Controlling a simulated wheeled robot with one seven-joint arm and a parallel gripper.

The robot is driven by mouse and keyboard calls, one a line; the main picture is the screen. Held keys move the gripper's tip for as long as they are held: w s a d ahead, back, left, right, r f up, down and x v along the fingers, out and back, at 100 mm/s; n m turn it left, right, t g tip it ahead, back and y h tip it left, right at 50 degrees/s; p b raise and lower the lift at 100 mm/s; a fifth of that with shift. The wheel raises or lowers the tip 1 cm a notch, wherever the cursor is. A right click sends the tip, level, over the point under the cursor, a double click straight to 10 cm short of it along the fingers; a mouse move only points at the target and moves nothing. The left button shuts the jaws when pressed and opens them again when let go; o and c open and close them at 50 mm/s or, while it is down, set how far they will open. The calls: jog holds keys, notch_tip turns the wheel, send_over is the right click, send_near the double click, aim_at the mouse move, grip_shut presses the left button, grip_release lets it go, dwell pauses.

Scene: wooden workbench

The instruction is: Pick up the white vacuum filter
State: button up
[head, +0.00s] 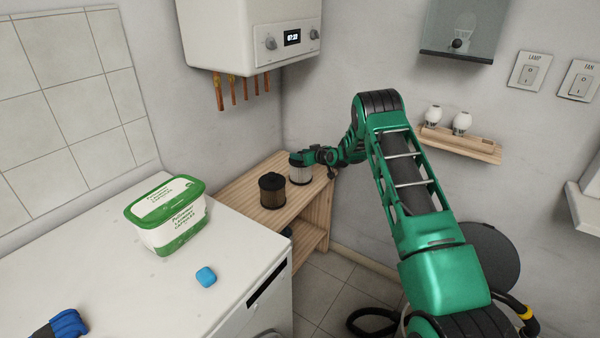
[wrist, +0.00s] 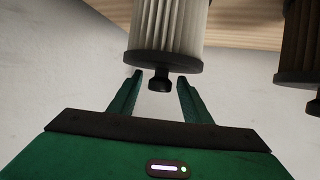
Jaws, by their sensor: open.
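The white vacuum filter (head: 300,173) stands upright on the wooden workbench (head: 236,190), near its back. It has pale pleats and a dark cap with a small knob. In the wrist view the filter (wrist: 172,25) fills the top middle, cap towards me. My gripper (head: 307,156) is at the top of the filter in the head view. In the wrist view my gripper (wrist: 160,80) is open, with one finger on each side of the knob and visible gaps to it. Whether a finger touches the cap is unclear.
A dark brown filter (head: 272,191) stands on the bench close to the white one. A white machine (head: 110,280) at the left carries a laundry box (head: 168,213) and a blue capsule (head: 206,277). A water heater (head: 250,35) with copper pipes hangs above.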

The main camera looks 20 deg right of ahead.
jog(key=shift+c, duration=0.2)
grip_shut()
jog(key=shift+r, duration=0.1)
